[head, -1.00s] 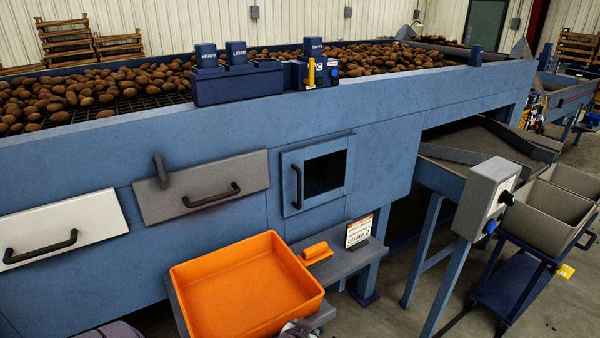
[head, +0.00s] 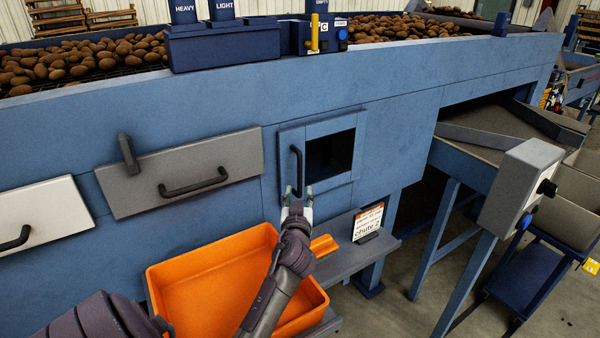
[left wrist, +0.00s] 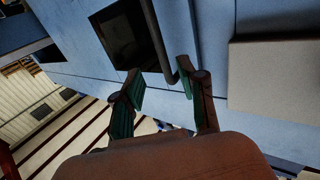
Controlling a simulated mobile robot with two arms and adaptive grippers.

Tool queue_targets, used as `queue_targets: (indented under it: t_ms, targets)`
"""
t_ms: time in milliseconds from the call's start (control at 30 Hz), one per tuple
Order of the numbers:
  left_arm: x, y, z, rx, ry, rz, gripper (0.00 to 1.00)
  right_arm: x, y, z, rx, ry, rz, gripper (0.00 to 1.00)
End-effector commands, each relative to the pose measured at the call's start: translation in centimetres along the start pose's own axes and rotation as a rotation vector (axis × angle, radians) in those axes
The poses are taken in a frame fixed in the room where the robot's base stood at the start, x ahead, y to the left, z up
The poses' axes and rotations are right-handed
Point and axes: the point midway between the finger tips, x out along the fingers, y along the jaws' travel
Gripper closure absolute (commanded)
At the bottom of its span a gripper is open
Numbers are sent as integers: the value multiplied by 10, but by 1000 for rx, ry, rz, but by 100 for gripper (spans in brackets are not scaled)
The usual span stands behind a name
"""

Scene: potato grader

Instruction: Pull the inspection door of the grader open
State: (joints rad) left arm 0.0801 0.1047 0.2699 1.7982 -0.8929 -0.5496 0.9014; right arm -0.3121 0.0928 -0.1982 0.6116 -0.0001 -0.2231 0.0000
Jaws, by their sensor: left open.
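My right gripper is out of view.
A grey panel (head: 235,153) and a white panel (head: 50,205), each with a black handle, are to the left. An orange bin (head: 165,300) stands below the door, partly behind my left arm. A small sign (head: 367,222) stands on the ledge. A grey control box (head: 515,185) is right.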

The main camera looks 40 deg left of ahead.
Motion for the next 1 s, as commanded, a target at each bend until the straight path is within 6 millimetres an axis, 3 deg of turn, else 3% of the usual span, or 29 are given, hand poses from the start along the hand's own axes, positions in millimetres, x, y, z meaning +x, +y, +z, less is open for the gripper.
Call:
queue_targets:
  t_ms: [167,400,533,867,1000]
  targets:
    - [42,-1,-4,3,0,-3,59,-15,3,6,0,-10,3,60]
    - [80,0,-2,2,0,-1,59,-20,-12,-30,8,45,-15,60]
    - [91,-1,0,2,-1,-2,59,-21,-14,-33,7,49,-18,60]
    - [94,-1,0,1,-1,-1,59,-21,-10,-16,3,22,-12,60]
    - [94,-1,0,1,-1,-1,77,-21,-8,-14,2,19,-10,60]
